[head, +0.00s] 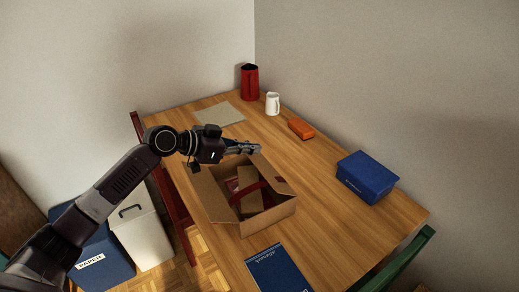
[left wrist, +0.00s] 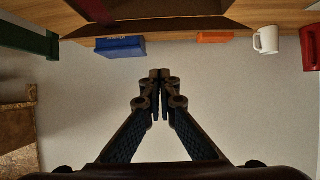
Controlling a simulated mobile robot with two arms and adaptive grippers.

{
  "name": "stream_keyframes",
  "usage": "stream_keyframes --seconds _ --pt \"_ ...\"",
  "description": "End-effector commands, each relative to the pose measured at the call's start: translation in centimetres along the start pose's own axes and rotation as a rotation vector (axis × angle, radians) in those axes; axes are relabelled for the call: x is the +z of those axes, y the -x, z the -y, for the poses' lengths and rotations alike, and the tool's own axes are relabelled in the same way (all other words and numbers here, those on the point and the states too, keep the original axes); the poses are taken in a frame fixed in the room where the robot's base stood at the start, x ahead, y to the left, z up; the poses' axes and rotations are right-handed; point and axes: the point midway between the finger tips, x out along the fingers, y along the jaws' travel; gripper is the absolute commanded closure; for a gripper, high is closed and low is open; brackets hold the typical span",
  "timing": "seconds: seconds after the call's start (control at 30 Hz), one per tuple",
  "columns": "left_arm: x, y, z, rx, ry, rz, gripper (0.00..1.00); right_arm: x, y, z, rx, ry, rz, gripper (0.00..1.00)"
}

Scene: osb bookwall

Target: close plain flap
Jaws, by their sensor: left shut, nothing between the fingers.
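An open brown cardboard box (head: 268,217) stands on the wooden table in the head view. A flap (head: 205,194) stands out from its left side, and another flap (head: 269,172) shows at its far right. Something dark red and brown pieces show inside the box. I cannot tell which flap is the plain one. My left gripper (head: 259,149) is over the far side of the box, shut and empty, its fingers pointing right. In the left wrist view its fingertips (left wrist: 160,75) meet. I cannot tell whether it touches a flap. My right gripper is not in view.
A blue box (head: 367,178), an orange block (head: 301,128), a white mug (head: 272,104) and a red container (head: 250,83) stand along the wall side. A dark blue book (head: 278,270) lies near the front. A grey mat (head: 219,114) lies farther back. Chairs flank the table.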

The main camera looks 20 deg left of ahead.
Motion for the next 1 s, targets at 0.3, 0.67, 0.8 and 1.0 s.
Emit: stream_keyframes --seconds 0.3,0.67,0.8,1.0 --pt "1.1 5.2 0.0 -0.001 0.0 0.0 1.0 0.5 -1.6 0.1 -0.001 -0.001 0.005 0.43" --pt "-2.1 5.3 -1.0 0.042 0.0 0.122 1.0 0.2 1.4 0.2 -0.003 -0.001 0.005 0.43" --pt "-3.8 5.0 -1.1 0.045 -0.001 0.25 1.0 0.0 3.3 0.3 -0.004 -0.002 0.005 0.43" --pt "-4.9 5.2 -0.6 0.015 -0.003 0.389 1.0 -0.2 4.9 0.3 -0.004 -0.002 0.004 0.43"
